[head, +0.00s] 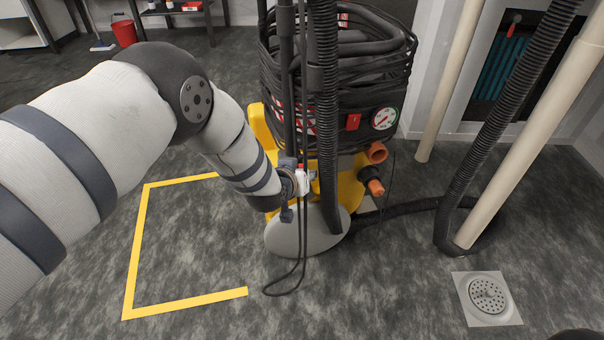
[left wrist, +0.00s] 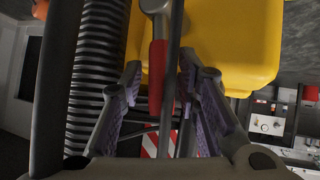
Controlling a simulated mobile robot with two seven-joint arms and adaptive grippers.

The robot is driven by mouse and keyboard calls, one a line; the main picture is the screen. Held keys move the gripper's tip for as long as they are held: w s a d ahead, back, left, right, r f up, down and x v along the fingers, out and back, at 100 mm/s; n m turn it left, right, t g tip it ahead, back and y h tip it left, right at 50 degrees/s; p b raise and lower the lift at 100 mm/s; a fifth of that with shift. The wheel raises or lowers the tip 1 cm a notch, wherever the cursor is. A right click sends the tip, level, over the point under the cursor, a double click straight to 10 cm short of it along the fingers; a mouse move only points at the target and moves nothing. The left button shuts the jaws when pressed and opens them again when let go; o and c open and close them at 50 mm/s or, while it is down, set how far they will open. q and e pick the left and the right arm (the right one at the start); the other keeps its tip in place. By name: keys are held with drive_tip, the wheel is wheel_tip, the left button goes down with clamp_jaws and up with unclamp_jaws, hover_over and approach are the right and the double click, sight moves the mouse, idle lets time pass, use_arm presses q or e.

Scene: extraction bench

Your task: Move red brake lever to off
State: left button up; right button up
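The red brake lever (left wrist: 156,78) shows in the left wrist view as a red grip on a grey metal arm, beside a thin dark rod. My left gripper (left wrist: 161,72) has its two purple-padded fingers apart, one on each side of the lever. I see no clear contact between pads and lever. In the head view my left arm reaches in from the left to the lower front of the yellow and black extraction machine (head: 257,125). There the fingers and lever are largely hidden by my wrist, hoses and cables.
A black corrugated hose (head: 327,100) and a looped cable (head: 300,262) hang close by my left wrist. A pale pipe (head: 535,125) and another hose stand to the right, near a floor drain (head: 487,297). Yellow floor tape (head: 140,240) lies left; that floor is clear.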

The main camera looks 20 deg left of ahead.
use_arm(q)
drive_tip(key=v, duration=1.2)
